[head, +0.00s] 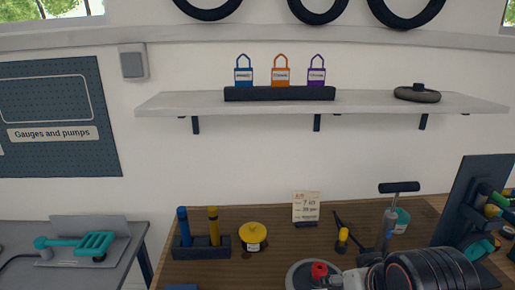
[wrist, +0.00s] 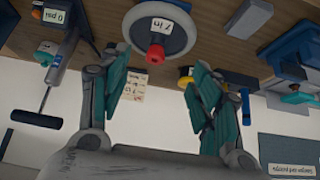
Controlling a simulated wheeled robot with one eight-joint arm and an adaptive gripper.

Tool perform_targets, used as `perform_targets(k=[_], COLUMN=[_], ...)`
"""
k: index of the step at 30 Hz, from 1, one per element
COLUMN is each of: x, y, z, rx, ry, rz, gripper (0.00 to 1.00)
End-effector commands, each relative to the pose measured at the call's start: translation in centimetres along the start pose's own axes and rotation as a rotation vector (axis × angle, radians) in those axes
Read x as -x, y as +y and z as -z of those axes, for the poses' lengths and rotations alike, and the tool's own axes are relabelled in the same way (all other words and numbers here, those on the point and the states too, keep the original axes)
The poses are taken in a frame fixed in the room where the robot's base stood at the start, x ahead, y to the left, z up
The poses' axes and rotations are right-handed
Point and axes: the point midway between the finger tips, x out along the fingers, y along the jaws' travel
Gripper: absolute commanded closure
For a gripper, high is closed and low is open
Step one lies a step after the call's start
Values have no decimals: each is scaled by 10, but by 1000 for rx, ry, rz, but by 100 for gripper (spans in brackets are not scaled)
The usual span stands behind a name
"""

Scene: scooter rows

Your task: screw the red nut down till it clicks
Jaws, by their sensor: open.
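In the wrist view, which is upside down, the nut (wrist: 156,52) shows on the same disc (wrist: 178,38), by a tag reading "7 in". My gripper (wrist: 158,75) is open and empty, its teal-padded fingers spread to either side of the nut in the picture. They appear apart from it. In the head view my dark arm end covers the bench just right of the nut; the fingertips are hard to make out there.
A yellow-capped pot (head: 253,236) and a rack with a blue and a yellow tube (head: 202,240) stand to the left. A card (head: 306,207), a T-handled pump (head: 392,205) and a dark tool panel (head: 470,200) stand behind and to the right.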

Motion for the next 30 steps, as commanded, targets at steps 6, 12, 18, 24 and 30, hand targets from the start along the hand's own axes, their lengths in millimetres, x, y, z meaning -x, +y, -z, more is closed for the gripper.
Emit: perform_targets(k=[6,12,18,24,30], x=[3,8,2,-13,-34], y=[0,0,0,0,0], z=[9,43,76,104,126], rx=[15,87,178,268,354], ry=[-18,-116,-237,-356,-473], rz=[0,5,21,48,86], gripper=[42,42,42,42,42])
